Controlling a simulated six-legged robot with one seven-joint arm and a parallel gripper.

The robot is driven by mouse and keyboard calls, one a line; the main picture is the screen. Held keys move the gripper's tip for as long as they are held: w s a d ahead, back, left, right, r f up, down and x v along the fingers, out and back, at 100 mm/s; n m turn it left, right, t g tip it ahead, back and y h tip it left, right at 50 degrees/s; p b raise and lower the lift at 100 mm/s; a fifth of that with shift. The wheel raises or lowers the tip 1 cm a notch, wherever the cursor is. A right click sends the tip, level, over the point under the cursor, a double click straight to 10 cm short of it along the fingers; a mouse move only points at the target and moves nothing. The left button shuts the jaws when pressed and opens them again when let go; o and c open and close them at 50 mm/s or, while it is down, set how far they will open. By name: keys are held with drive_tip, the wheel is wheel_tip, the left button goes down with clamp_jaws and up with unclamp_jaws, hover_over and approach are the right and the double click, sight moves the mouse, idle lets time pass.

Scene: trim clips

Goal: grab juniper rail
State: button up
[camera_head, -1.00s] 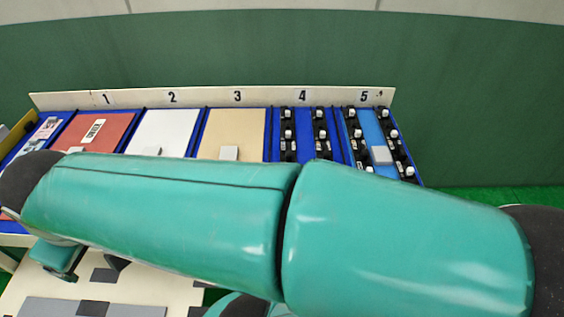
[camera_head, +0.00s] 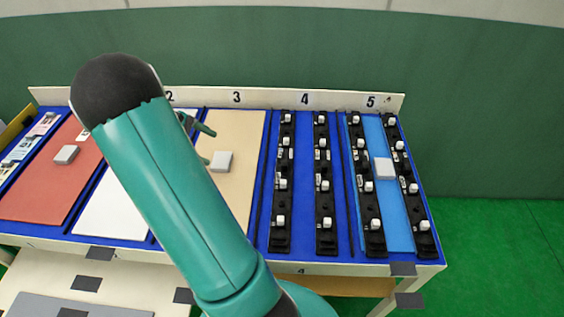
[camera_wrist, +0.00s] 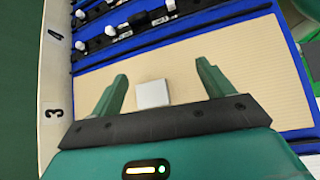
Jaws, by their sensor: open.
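No part in view carries a readable juniper name, so I cannot tell which one is the juniper rail. Two black rails with white knobs, the left one (camera_head: 284,205) and the right one (camera_head: 325,205), lie in bay 4. Two more, a left rail (camera_head: 366,208) and a right rail (camera_head: 413,203), flank a light blue panel (camera_head: 397,225) in bay 5. My gripper (camera_head: 210,147) is open above the tan panel (camera_head: 243,130) in bay 3. In the wrist view, a pale block (camera_wrist: 153,93) on that panel shows between the open fingers (camera_wrist: 162,72).
A red panel (camera_head: 45,185) and a white panel (camera_head: 110,210) lie in bays 1 and 2; my arm hides part of the white one. A pale backboard (camera_head: 335,100) stands behind the blue rack. Green floor (camera_head: 500,240) is clear at right.

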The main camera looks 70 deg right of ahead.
drive_tip(key=s+d+f+g, duration=0.1)
drive_tip(key=s+d+f, duration=0.1)
drive_tip(key=d, duration=0.1)
drive_tip(key=s+d+f+g, duration=0.1)
drive_tip(key=s+d+f, duration=0.1)
drive_tip(key=f, duration=0.1)
drive_tip(key=s+d+f+n+g, duration=0.1)
drive_tip(key=s+d+f+g, duration=0.1)
drive_tip(key=d+f, duration=0.1)
drive_tip(key=shift+s+d, duration=0.15)
drive_tip(key=shift+d, duration=0.2)
approach(279, 165)
drive_tip(key=s, duration=0.2)
drive_tip(key=s+d, duration=0.1)
drive_tip(key=shift+s+r, duration=0.35)
drive_tip(key=shift+s, duration=0.05)
drive_tip(key=shift+x, duration=2.9)
drive_tip(key=c, duration=1.3)
drive_tip(key=shift+o, duration=0.2)
drive_tip(key=shift+r, duration=0.1)
